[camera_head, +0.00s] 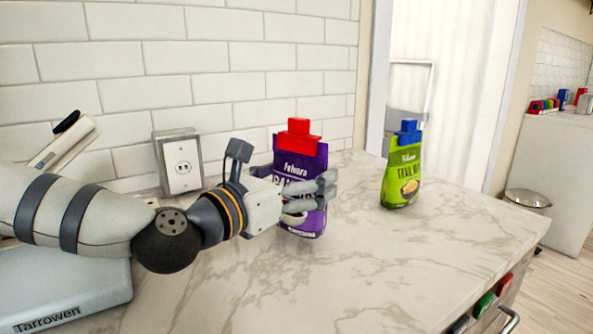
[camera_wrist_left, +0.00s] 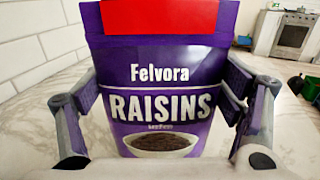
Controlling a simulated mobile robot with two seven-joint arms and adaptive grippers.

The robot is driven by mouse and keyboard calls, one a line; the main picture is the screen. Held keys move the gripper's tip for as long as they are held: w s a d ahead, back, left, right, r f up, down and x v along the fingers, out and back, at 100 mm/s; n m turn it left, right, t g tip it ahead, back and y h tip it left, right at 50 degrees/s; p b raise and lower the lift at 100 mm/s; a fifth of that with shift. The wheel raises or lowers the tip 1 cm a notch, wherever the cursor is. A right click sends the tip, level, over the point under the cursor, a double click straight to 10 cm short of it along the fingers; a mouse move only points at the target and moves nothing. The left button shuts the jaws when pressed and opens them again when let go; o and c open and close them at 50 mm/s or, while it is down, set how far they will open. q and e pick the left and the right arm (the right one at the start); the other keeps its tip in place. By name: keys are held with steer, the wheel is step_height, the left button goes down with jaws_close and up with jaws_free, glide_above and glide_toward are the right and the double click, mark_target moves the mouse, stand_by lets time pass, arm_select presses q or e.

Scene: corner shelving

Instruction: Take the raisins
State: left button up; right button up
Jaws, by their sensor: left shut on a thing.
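The raisins are a purple bag (camera_head: 309,163) with a red top, standing upright on the marble counter in the head view. The label "Felvora RAISINS" on the bag (camera_wrist_left: 160,75) fills the middle of the left wrist view. My left gripper (camera_head: 318,194) reaches in from the left and is shut on the bag, with a finger at each side of it. In the left wrist view the fingers of my left gripper (camera_wrist_left: 160,112) flank the bag's sides. The bag's lower left part is hidden behind the gripper in the head view. My right gripper is not in view.
A green trail mix bag (camera_head: 402,172) with a blue top stands to the right, apart from the raisins. A tiled wall and an outlet box (camera_head: 178,162) are behind. A pale "Tarrowen" item (camera_head: 60,287) lies front left. The marble counter (camera_head: 390,255) is clear in front.

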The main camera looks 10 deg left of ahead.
arm_select(q)
step_height(320, 180, down, 2)
steer(key=shift+f+b, duration=0.1)
steer(key=shift+b, duration=0.25)
steer(key=o, duration=1.7)
steer(key=shift+c, duration=0.2)
